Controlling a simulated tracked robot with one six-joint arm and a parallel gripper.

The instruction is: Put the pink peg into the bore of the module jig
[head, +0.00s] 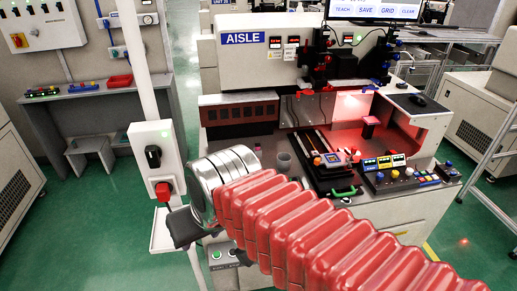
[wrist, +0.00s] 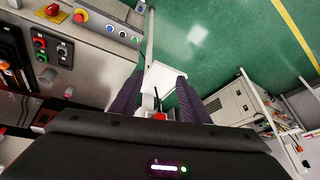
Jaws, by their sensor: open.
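My gripper (head: 184,228) is at the left front of the workstation, beside the white post and apart from the bench top. In the wrist view its two dark fingers (wrist: 158,92) stand apart with nothing held between them.
A white post carries a switch box (head: 153,155) with a red knob, close to my gripper. A grey cup (head: 283,161) stands on the bench's left part. A button panel (head: 400,178) is at the right front.

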